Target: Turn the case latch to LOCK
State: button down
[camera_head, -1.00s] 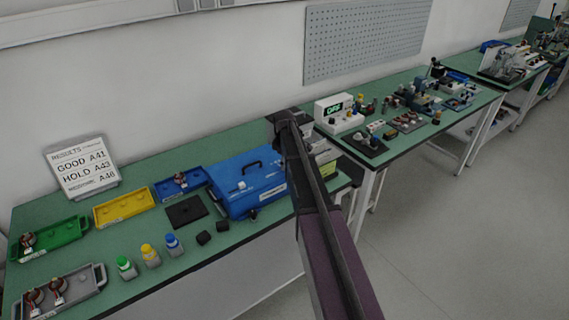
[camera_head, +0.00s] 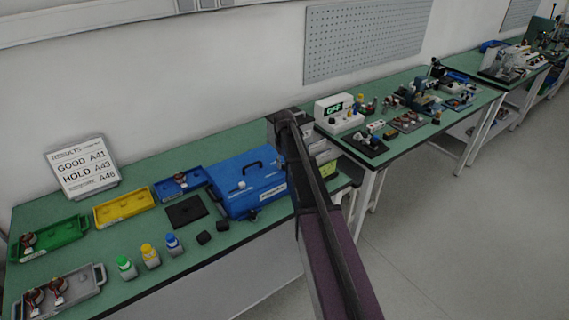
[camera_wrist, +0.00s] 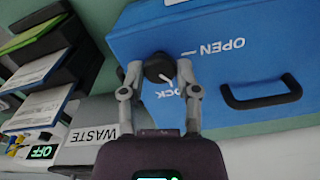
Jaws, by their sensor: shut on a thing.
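The blue case (camera_head: 235,190) stands on the green bench in the head view, its black carry handle (camera_head: 250,163) on top. In the wrist view the case lid (camera_wrist: 215,30) fills the upper right and shows a white OPEN label upside down. The latch is a black round knob (camera_wrist: 156,64) with a white pointer line. The pointer slants down and right, between the OPEN mark and the partly hidden LOCK label. My gripper (camera_wrist: 160,73) is shut on the knob, one finger on each side. In the head view my arm hides the knob and gripper.
A grey bin marked WASTE (camera_wrist: 95,120) and several stacked bins stand close beside the case. The case handle (camera_wrist: 262,101) rises to the right of my gripper. A black pad (camera_head: 186,211) and two small black blocks lie left of the case in the head view.

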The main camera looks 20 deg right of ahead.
jog(key=m, duration=0.6)
jog(key=shift+m, duration=0.3)
dwell(0.4)
jog(key=shift+c, duration=1.7)
grip_release()
jog(key=shift+n, duration=0.4)
